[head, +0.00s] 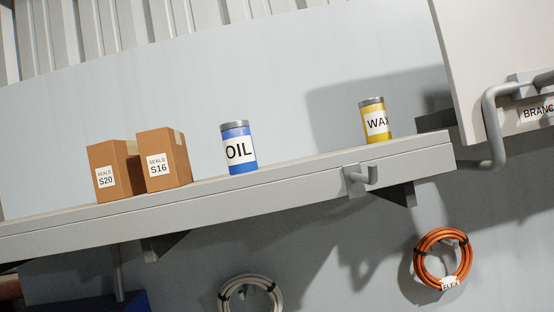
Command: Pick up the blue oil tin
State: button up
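The blue oil tin (239,148) has a grey lid and a white label reading OIL. It stands upright on a grey wall shelf (250,196), near the middle of the head view. The whole picture is tilted, with the shelf rising to the right. My gripper does not show in this view, so nothing of its fingers or their hold can be seen.
Left of the tin stand two cardboard boxes, S16 (164,159) and S20 (113,171). A yellow WAX tin (375,120) stands to the right, with bare shelf between. A grey hook (362,177) juts from the shelf front. An orange cable coil (421,269) hangs below.

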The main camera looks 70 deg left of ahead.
aim_at(240, 154)
jog(key=u, duration=1.7)
jog(key=k, duration=0.5)
jog(key=z, duration=0.35)
jog(key=i, duration=0.75)
jog(key=u, duration=0.3)
